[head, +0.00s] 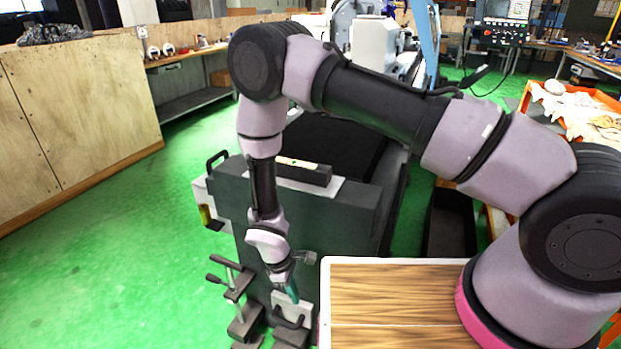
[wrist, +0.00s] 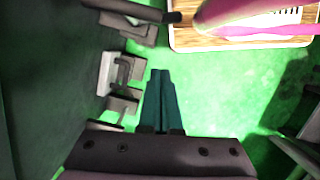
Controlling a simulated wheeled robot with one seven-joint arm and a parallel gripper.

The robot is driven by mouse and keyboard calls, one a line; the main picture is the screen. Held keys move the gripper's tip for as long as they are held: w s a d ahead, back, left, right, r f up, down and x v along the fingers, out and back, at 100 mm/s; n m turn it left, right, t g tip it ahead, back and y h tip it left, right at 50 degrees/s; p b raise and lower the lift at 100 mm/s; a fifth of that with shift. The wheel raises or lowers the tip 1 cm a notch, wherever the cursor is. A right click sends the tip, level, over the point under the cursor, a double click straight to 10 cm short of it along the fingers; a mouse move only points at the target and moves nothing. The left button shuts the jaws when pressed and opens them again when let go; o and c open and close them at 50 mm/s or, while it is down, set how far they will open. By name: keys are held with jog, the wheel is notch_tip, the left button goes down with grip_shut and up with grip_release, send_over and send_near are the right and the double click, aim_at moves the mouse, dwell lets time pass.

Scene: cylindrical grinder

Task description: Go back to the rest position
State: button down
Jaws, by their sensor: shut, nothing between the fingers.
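My gripper (head: 292,291) hangs low at the end of my bent arm, beside the front of the dark grey machine block (head: 300,208) in the head view. In the wrist view my gripper (wrist: 160,75) points down over the green floor, its two teal fingers shut together with nothing between them. It is close to the dark handles and brackets (head: 290,325) at the block's lower front, which also show in the wrist view (wrist: 122,72). I cannot tell whether it touches them.
My wooden base top (head: 395,305) is right of the gripper. Clamp levers (head: 233,285) stick out at left. A wooden cabinet (head: 75,115) stands far left, an orange-edged table (head: 575,105) at right. Green floor (head: 120,250) is free on the left.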

jog(key=w+d+r+m+y, duration=0.1)
jog(key=w+r+m, duration=0.1)
jog(key=w+r, duration=0.5)
jog(key=w+d+r+m+t+y, duration=0.1)
jog(key=w+d+r+m, duration=0.15)
jog(key=r, duration=0.85)
jog(key=w+d+r+m, duration=0.1)
jog(key=w+r+m, duration=0.1)
jog(key=w+r, duration=0.5)
jog(key=d+r+m+t+y, duration=0.1)
jog(key=d+r+m, duration=0.1)
jog(key=d+r, duration=0.5)
jog(key=d+r+m+y, duration=0.1)
jog(key=d+r+m, duration=0.15)
jog(key=r, duration=0.85)
jog(key=s+d+r+m+t, duration=0.5)
jog(key=s+d+r+m, duration=0.4)
jog(key=s+d+r, duration=0.7)
notch_tip(320, 180, up, 4)
jog(key=shift+d+f+t+y, duration=0.1)
jog(key=shift+d+t+y, duration=0.25)
jog(key=shift+d, duration=0.5)
